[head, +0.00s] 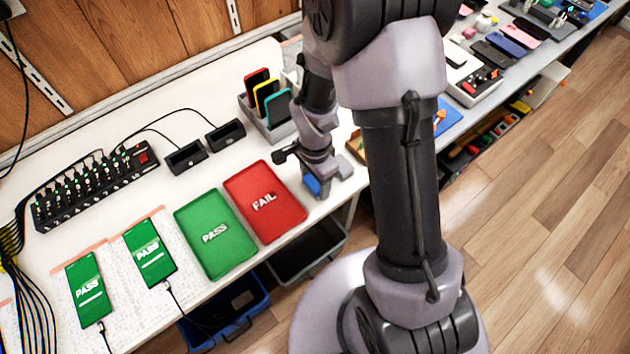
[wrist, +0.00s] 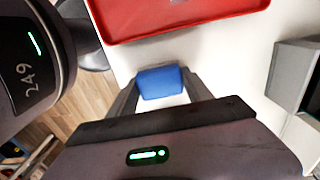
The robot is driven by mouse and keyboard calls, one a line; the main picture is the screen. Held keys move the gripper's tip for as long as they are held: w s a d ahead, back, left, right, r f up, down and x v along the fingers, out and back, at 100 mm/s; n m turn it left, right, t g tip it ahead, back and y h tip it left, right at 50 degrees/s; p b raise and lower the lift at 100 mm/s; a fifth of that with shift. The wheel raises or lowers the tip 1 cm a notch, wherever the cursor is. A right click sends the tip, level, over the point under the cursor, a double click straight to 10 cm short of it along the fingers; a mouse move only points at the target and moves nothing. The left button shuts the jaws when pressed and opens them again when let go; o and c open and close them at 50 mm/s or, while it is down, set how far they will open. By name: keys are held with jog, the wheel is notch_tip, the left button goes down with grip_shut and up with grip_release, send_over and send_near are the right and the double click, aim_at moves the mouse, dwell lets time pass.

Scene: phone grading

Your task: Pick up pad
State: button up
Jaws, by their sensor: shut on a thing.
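The pad is a small blue block (wrist: 163,83). In the wrist view it sits between the two fingers of my gripper (wrist: 160,92), which are shut on its sides. In the head view my gripper (head: 316,187) is low at the front of the white table, just right of the red FAIL tray, with the blue pad (head: 311,184) at its tip. My wrist hides part of the pad there. I cannot tell whether the pad touches the table or is slightly above it.
The red FAIL tray (head: 264,201) and green PASS tray (head: 215,234) lie left of my gripper. A grey rack (head: 269,123) with several phones stands behind. Two phones marked PASS (head: 150,253) lie at the left on cables. The table's front edge is close to my gripper.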

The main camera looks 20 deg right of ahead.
aim_at(314, 182)
notch_tip(314, 182, up, 4)
jog(key=p, duration=0.2)
jog(key=shift+s+a+r+p, duration=0.1)
jog(key=shift+p, duration=0.2)
jog(key=s+a, duration=0.3)
jog(key=a, duration=0.1)
jog(key=s+a+p, duration=0.1)
jog(key=s+a, duration=0.2)
jog(key=a, duration=0.1)
jog(key=s+a+p, duration=0.1)
jog(key=s+a, duration=0.3)
jog(key=shift+a+r, duration=0.1)
jog(key=shift+r, duration=0.3)
